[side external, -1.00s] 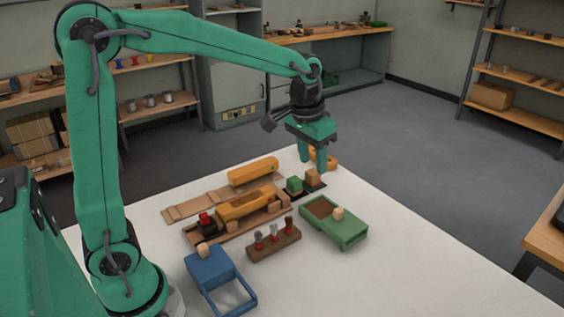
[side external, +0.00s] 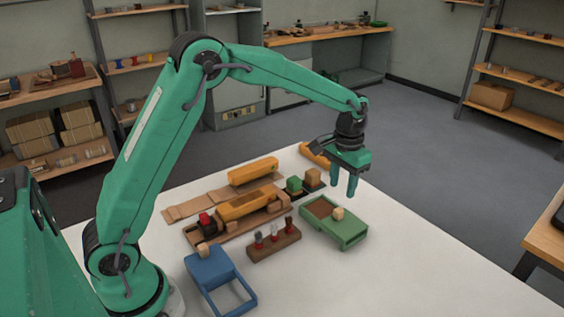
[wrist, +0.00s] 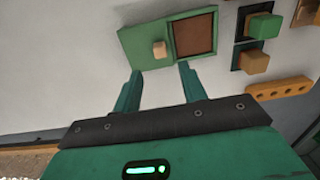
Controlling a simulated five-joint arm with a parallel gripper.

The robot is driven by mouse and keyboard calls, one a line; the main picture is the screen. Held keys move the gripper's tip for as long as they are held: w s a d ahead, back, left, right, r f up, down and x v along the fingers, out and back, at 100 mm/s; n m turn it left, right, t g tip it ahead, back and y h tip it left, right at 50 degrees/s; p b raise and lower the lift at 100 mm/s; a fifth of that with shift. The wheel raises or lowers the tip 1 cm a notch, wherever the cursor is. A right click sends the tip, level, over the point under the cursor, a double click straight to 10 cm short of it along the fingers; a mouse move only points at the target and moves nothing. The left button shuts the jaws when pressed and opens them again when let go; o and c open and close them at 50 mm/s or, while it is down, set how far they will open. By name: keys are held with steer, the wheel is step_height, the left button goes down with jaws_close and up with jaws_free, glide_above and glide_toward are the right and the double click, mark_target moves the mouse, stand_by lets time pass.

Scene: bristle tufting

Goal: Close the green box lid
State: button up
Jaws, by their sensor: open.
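The green box (side external: 347,238) sits on the right side of the white table. Its green lid (wrist: 139,47) carries a small wooden knob (side external: 338,213) and covers only part of the box. The brown inside (wrist: 194,35) shows beside the lid in both views. My gripper (side external: 343,192) is open and empty, fingers pointing down, above and just behind the green box in the side view. In the wrist view the two fingertips (wrist: 160,68) are apart, at the box's near edge, with the knob ahead between them. Nothing appears to be held.
A blue box (side external: 207,266) with its own knob stands at front left. A brown block with several tufts (side external: 273,244) lies between the boxes. Green and tan blocks on dark pads (side external: 304,183), yellow pieces (side external: 253,171) and a holed yellow strip (wrist: 278,88) are nearby. The front right table is clear.

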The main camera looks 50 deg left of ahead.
mark_target(339, 209)
steer(key=shift+f, duration=3.85)
jaws_close()
